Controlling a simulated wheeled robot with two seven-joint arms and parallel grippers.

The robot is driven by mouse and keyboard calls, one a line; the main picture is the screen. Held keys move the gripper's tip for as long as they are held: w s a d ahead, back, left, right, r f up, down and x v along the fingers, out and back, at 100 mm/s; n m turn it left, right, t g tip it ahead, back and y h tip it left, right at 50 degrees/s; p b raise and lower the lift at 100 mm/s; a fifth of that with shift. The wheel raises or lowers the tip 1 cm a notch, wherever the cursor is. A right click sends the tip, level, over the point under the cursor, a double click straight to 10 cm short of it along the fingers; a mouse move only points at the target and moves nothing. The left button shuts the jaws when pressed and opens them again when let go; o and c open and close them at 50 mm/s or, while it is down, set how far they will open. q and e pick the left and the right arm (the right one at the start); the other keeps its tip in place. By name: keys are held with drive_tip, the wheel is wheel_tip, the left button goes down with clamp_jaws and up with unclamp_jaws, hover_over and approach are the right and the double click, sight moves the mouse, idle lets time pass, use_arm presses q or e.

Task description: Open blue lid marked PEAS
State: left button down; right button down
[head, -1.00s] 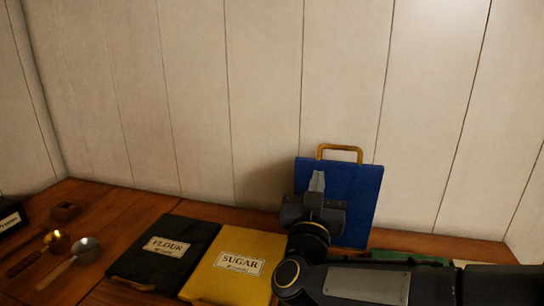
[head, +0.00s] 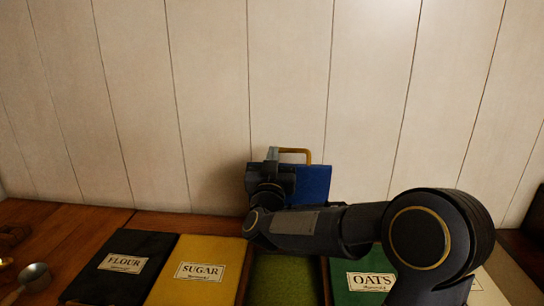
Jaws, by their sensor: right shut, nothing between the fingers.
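The blue lid (head: 313,184) stands raised on edge near the wall at the back of the counter, its brass handle (head: 300,151) on top. No PEAS label shows on the side facing me. Below it is an open compartment with green contents (head: 285,276), between the yellow and green lids. My right gripper (head: 271,154) is shut and empty, in front of the blue lid's left part, its fingertips near the handle's left end. I cannot tell whether it touches the lid. My right forearm hides the lid's lower edge. My left gripper is out of view.
A black FLOUR lid (head: 121,264) and a yellow SUGAR lid (head: 199,271) lie closed at left. A green OATS lid (head: 350,268) lies right of the open compartment, partly behind my arm. A metal scoop (head: 33,276) lies at far left. The plank wall (head: 210,100) bounds the back.

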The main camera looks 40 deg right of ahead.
idle(0.3)
drive_tip(key=shift+w+d+r+p, duration=0.25)
drive_tip(key=shift+p, duration=0.2)
drive_tip(key=shift+w+d+r+g+y+p, duration=0.3)
drive_tip(key=shift+w+d+p, duration=0.3)
drive_tip(key=shift+p, duration=0.2)
drive_tip(key=w+d+f+b, duration=0.1)
drive_tip(key=w+d, duration=0.3)
drive_tip(key=w, duration=0.1)
drive_tip(key=shift+w, duration=0.15)
drive_tip(key=shift+d+r, duration=0.1)
drive_tip(key=shift+d, duration=0.05)
